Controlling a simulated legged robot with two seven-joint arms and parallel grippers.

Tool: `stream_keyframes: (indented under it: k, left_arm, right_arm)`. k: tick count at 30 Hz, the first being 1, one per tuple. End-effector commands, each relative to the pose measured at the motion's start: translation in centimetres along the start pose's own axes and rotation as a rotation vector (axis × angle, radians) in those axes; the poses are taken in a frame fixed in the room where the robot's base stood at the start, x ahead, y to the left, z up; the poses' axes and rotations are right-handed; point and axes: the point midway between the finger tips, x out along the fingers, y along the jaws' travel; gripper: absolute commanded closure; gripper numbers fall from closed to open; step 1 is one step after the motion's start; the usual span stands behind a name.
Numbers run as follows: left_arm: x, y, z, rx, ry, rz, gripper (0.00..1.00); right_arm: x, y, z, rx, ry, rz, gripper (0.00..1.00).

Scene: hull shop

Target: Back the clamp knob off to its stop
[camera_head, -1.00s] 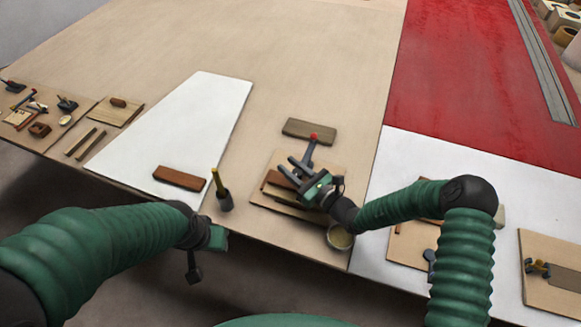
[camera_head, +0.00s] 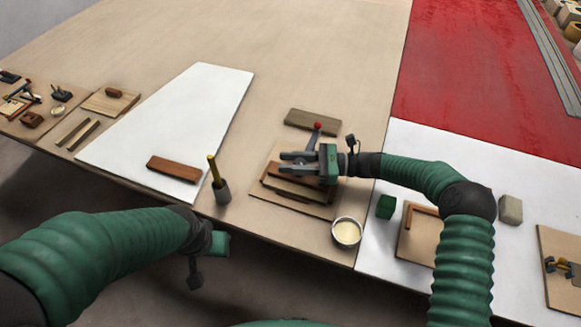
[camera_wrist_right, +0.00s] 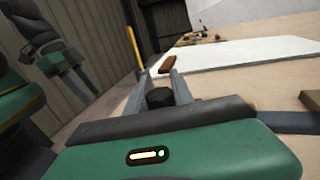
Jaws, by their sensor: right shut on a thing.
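The dark clamp knob (camera_wrist_right: 159,97) shows between the two grey fingers of my right gripper (camera_wrist_right: 157,88) in the right wrist view. In the head view my right gripper (camera_head: 288,163) is over the wooden frame piece (camera_head: 297,187) on a tan board (camera_head: 262,195), its fingers pointing left. It is shut on the knob, which the gripper hides in the head view.
A brush in a grey pot (camera_head: 220,185) and a brown block (camera_head: 173,169) are to the left. A bowl of pale powder (camera_head: 346,232) and a green block (camera_head: 386,206) are to the right. A wooden block (camera_head: 312,122) lies behind. The white sheet (camera_head: 180,115) is mostly clear.

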Motion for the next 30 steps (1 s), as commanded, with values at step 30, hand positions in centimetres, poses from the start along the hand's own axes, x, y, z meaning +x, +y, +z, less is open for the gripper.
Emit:
stream_keyframes:
  k: [30]
  left_arm:
    - [7.8,0.0,1.8,0.000,0.000,0.000,0.64]
  right_arm:
    - [-0.1,1.1,0.1,0.000,-0.003,0.405,1.00]
